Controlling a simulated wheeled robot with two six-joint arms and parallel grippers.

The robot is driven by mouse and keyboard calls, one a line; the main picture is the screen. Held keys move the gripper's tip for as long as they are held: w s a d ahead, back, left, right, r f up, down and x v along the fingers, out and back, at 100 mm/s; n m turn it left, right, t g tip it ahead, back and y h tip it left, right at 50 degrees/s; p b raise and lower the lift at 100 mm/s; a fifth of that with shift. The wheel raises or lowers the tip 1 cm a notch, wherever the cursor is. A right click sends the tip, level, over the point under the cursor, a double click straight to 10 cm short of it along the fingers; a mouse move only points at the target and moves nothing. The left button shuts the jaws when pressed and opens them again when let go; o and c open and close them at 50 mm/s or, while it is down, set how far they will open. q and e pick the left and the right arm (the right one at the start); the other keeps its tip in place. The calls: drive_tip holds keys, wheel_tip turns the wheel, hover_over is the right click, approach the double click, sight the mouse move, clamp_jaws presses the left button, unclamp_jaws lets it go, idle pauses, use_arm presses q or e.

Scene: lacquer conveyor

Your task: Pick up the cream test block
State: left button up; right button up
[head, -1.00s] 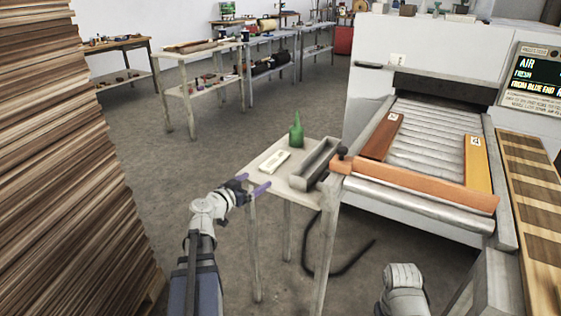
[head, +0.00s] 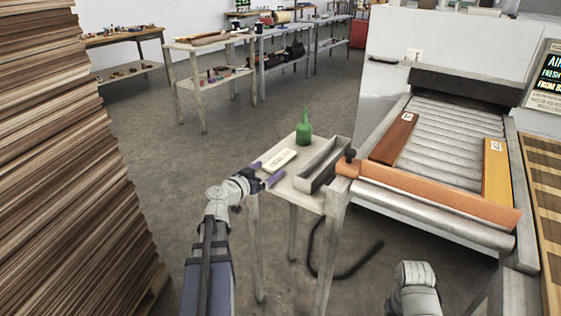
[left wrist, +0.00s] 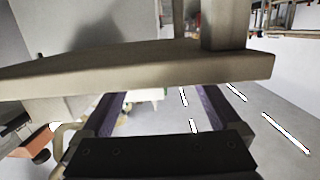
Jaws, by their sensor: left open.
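The cream test block (head: 279,161), a pale bar with dark marks, lies flat on the small grey side table (head: 304,198). My left gripper (head: 270,169) is open and empty at the table's left edge, its two purple fingers pointing at the block's near end. I cannot tell from the head view whether they touch it. In the left wrist view the open fingers of my left gripper (left wrist: 164,100) are close to the table's edge (left wrist: 130,68). The block cannot be made out clearly there. My right gripper is not in view.
A green bottle (head: 304,130) stands behind the block. A grey open trough (head: 321,165) lies right of it. The roller conveyor (head: 445,125), with an orange bar (head: 430,200) across its front, stands further right. A tall stack of boards (head: 60,170) rises on the left.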

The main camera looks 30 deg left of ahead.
sight(278, 159)
use_arm(q)
drive_tip(key=shift+w, duration=3.3)
drive_tip(key=shift+d+r, duration=0.1)
drive_tip(key=c, duration=1.4)
drive_tip(key=shift+c, duration=0.2)
wheel_tip(278, 159, up, 25)
drive_tip(key=p, duration=2.5)
